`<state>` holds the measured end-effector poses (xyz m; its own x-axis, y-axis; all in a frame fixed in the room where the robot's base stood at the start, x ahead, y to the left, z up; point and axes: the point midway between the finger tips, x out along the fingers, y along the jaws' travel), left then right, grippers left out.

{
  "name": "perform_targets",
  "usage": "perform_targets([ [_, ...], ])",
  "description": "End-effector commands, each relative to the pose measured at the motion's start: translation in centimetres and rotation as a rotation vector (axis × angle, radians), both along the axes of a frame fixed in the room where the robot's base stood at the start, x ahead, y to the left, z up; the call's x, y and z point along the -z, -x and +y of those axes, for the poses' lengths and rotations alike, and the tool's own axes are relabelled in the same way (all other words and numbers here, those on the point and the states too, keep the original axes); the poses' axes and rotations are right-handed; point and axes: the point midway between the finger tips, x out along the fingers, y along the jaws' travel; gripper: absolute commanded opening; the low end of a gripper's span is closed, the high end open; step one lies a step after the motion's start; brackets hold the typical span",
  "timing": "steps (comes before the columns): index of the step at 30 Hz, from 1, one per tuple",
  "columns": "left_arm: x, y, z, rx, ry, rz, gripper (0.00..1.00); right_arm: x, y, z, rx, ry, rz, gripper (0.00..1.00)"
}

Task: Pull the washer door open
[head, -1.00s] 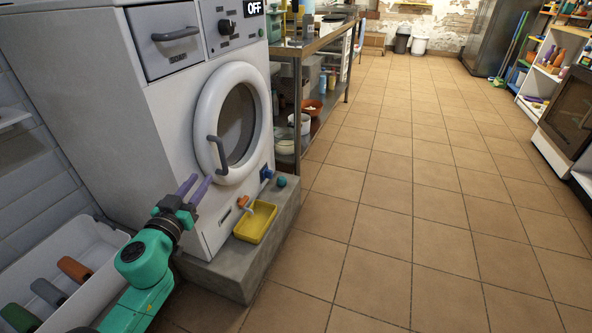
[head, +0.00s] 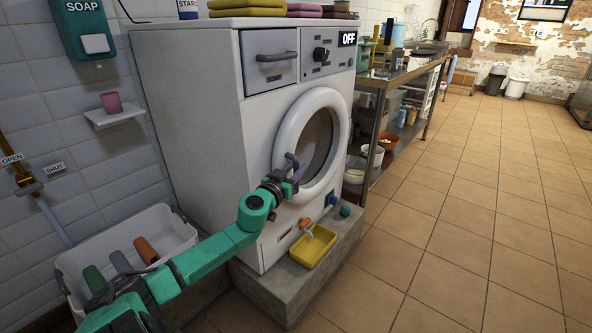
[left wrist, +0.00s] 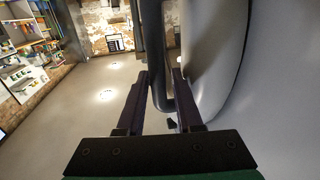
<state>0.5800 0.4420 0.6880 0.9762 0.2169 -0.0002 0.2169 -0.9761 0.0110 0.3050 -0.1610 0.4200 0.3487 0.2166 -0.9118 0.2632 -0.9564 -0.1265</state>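The washer (head: 195,110) stands on a low concrete plinth. Its round white-rimmed door (head: 337,100) looks shut. The grey door handle (head: 290,160) is on the door's left side and is partly hidden by my left gripper (head: 297,172). In the left wrist view the dark handle (left wrist: 156,70) runs down between the two fingers of my left gripper (left wrist: 160,85). The fingers stand apart on either side of it, and I see no clear grip on it. The door's pale rim (left wrist: 215,55) is close on the right. My right gripper is not in view.
A yellow tray (head: 313,248) sits on the plinth (head: 345,240) below the door. A white bin (head: 180,232) with several coloured handled items lies under my left arm. A metal shelf table (head: 405,75) stands right of the washer. The tiled floor (head: 460,200) to the right is clear.

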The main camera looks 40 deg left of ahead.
Motion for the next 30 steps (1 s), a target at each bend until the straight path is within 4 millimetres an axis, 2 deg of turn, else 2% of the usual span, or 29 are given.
perform_targets([
  [3, 0.00, 0.03, -0.02, 0.000, 0.000, 0.000, 0.35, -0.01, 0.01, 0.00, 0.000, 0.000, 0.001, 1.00],
  [6, 0.01, 0.03, -0.03, 0.001, 0.000, 0.000, 0.00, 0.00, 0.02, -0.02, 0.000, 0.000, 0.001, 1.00],
  [30, 0.05, 0.05, -0.03, 0.000, 0.000, 0.001, 0.00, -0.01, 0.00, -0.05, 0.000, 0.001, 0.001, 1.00],
])
